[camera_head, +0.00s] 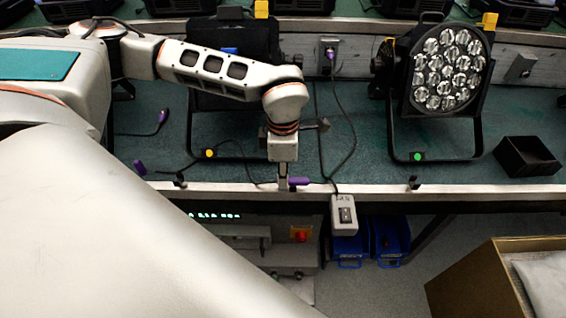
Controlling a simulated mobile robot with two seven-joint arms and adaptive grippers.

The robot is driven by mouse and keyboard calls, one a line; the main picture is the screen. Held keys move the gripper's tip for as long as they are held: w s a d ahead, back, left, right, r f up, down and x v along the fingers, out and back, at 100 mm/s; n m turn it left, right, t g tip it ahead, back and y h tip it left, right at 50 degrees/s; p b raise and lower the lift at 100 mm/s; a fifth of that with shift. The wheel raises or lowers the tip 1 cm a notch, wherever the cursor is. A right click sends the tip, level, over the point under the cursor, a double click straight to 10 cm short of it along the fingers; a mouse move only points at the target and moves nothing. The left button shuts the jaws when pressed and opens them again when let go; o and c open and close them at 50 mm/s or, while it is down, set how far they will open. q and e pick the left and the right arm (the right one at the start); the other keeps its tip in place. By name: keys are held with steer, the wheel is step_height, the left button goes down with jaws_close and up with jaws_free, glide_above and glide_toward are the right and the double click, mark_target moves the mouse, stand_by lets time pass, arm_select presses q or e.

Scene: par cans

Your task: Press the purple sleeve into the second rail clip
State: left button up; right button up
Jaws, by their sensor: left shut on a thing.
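The purple sleeve (300,181) is on a dark cable at the bench's front rail (240,188). My left gripper (284,182) points down at the rail and is shut on the sleeve, whose right part sticks out beside the fingers. One black rail clip (180,181) stands on the rail to the left, and another black rail clip (414,183) stands to the right. I cannot make out a clip at the gripper; the fingers and sleeve cover that spot. My right gripper is not in view.
A lamp with a yellow dot (209,153) stands behind my left arm; a par can (447,68) with a green dot stands right. A grey box (343,214) hangs from a cable over the front edge. Purple-ended plugs (163,117) and a black open box (527,156) lie on the bench.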

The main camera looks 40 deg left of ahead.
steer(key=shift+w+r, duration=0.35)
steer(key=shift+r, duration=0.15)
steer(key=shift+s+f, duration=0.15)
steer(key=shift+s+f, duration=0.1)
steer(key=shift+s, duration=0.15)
arm_select(q)
steer(key=shift+p, duration=0.3)
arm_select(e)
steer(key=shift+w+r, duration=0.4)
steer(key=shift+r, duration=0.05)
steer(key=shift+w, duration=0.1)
arm_select(q)
steer(key=shift+f, duration=0.25)
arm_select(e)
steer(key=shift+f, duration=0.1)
arm_select(q)
steer(key=shift+f, duration=0.2)
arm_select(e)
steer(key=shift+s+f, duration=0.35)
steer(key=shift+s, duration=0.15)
